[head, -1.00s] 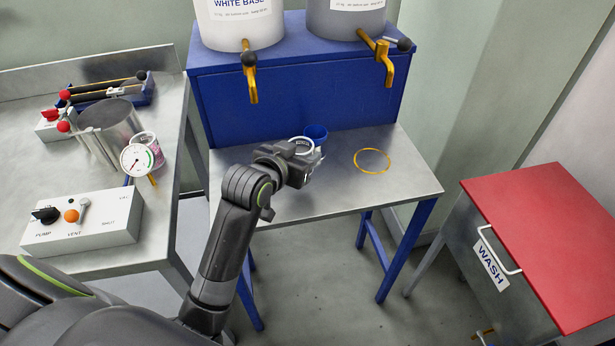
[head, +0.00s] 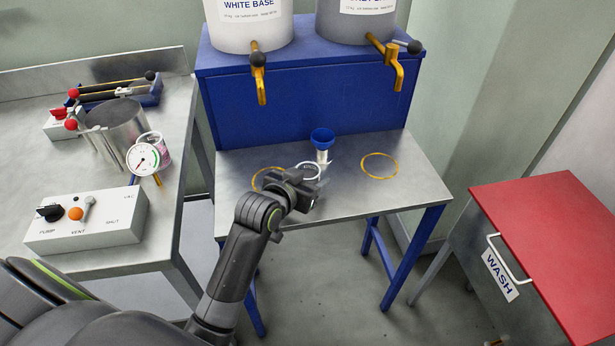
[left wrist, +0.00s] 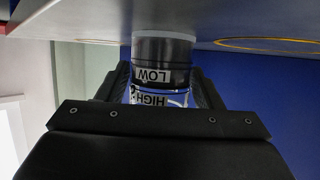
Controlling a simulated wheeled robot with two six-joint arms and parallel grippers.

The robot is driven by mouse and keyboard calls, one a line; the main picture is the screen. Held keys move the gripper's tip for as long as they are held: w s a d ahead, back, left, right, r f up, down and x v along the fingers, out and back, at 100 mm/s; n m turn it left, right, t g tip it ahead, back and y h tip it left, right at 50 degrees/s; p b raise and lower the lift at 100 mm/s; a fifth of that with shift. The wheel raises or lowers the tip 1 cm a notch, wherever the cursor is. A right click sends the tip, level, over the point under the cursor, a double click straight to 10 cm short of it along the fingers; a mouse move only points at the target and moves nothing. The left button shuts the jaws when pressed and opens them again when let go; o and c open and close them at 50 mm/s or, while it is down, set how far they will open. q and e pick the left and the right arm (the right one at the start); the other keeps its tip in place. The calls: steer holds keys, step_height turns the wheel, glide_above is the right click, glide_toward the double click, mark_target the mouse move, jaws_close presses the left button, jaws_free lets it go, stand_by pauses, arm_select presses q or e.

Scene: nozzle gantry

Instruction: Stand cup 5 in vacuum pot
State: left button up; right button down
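A clear cup with a pale rim (head: 308,170) is at my left gripper (head: 319,185), over the steel stand near the blue cabinet. In the left wrist view the same cup (left wrist: 163,52) sits between both fingers (left wrist: 161,85), which look shut on it. LOW and HIGH labels and a dark fill show there, upside down in the picture; no number is readable. I cannot tell whether its base touches the stand. The steel vacuum pot (head: 112,130) with its gauge (head: 143,159) stands on the left bench. My right gripper is not in view.
Yellow rings mark the steel stand (head: 380,165). Two tanks with yellow taps (head: 258,75) are above. A pink-and-white tub (head: 160,145) is beside the pot. A control box (head: 86,220) is in front of it.

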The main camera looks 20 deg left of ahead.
arm_select(q)
steer(key=shift+o, duration=0.8)
